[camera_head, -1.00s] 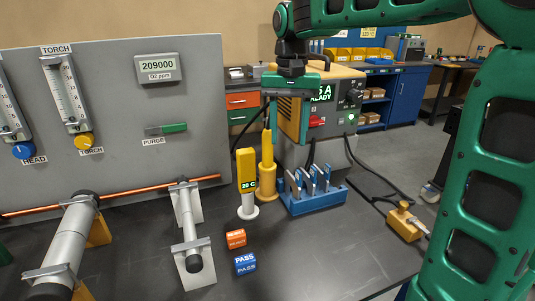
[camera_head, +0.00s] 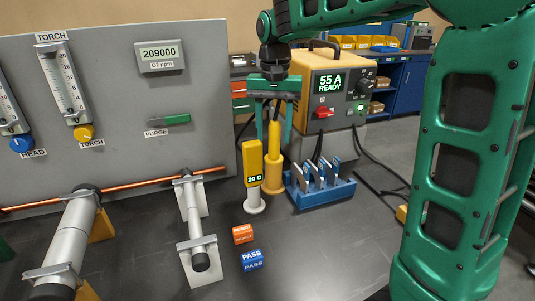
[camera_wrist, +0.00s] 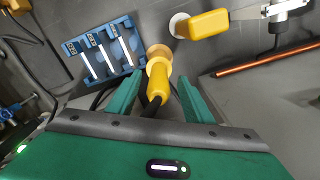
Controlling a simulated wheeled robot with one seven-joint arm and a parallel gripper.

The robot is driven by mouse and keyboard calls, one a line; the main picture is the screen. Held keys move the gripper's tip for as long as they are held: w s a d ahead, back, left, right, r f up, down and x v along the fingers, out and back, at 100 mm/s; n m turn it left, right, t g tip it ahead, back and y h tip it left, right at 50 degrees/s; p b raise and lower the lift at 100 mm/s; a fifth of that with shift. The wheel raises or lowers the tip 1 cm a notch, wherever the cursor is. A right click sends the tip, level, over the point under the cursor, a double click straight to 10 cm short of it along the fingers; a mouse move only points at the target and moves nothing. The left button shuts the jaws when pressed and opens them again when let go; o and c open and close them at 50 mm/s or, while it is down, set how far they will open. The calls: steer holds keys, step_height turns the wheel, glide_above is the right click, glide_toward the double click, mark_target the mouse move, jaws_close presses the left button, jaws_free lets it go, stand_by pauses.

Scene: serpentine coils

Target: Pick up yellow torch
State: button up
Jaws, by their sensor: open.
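The yellow torch (camera_head: 273,145) stands upright, its base in a round yellow holder (camera_head: 272,178), at the back of the dark bench. Its dark upper end and cable show between my fingers. My gripper (camera_head: 273,134) is above it, pointing down and open, with one green finger on each side of the torch's upper part. In the wrist view the torch (camera_wrist: 159,82) lies between the two spread fingers of my gripper (camera_wrist: 158,88). A gap shows on both sides, so it does not look clamped.
A yellow meter reading 20 C (camera_head: 253,165) stands close left of the torch. A blue rack (camera_head: 322,194) of tools is close right, before the welding power unit (camera_head: 330,95). Orange (camera_head: 242,234) and blue PASS (camera_head: 252,260) blocks lie in front. A grey panel (camera_head: 120,130) stands left.

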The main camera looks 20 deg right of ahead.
mark_target(274, 146)
steer(key=f, duration=0.5)
steer(key=shift+w+d, duration=0.2)
steer(key=shift+d, duration=0.05)
jaws_close()
